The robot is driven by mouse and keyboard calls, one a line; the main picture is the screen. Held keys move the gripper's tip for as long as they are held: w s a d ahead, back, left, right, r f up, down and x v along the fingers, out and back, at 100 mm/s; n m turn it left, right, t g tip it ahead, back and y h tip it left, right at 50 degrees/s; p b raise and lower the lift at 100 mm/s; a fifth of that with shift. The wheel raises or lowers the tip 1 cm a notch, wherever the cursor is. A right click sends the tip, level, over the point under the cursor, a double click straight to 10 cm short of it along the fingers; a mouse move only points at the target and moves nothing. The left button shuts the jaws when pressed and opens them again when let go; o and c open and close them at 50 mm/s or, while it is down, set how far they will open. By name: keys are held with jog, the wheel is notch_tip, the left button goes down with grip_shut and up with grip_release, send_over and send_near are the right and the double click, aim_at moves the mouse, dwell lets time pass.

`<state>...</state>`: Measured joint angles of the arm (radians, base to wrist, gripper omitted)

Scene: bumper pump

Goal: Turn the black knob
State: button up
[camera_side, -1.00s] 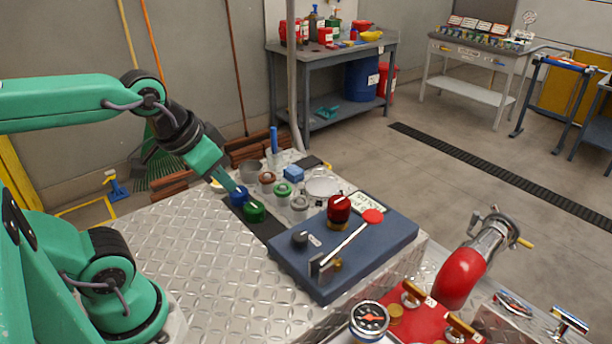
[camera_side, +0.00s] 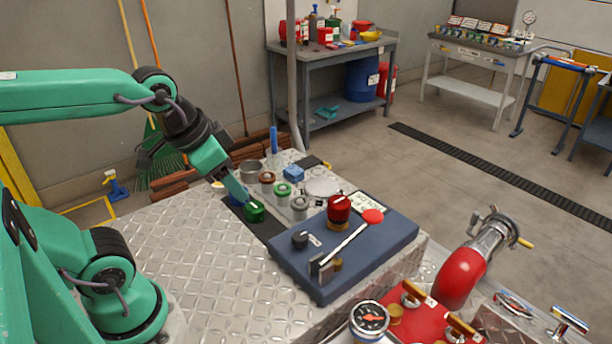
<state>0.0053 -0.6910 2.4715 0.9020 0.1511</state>
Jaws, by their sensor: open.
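The black knob (camera_side: 299,239) sits on the left part of the blue-grey panel (camera_side: 375,258), beside a small white label. My gripper (camera_side: 245,199) is open and points down to the right. Its fingertips are just above and behind a green round piece (camera_side: 254,212), left of the panel and apart from the black knob. The fingers partly hide what stands behind them, and I cannot tell whether they touch the green piece.
The panel also bears a red knob (camera_side: 339,209) and a lever with a red round end (camera_side: 372,216). Several small jars and a blue block (camera_side: 293,173) stand behind it. A pressure gauge (camera_side: 369,319) is in front. The metal plate at left is clear.

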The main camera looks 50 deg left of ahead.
jog(key=w+m+g, duration=0.1)
jog(key=w+m, duration=0.2)
jog(key=m, duration=0.2)
jog(key=m+g, duration=0.4)
jog(key=m, duration=1.5)
send_near(300, 236)
jog(key=shift+s+a, duration=0.1)
jog(key=shift+a, duration=0.05)
jog(key=shift+w+f+m, duration=0.25)
jog(key=shift+f+m, duration=0.2)
jog(key=shift+m, duration=0.15)
jog(key=shift+f, duration=0.1)
jog(key=shift+f, duration=3.8)
jog(key=shift+c, duration=0.4)
jog(key=c, duration=0.9)
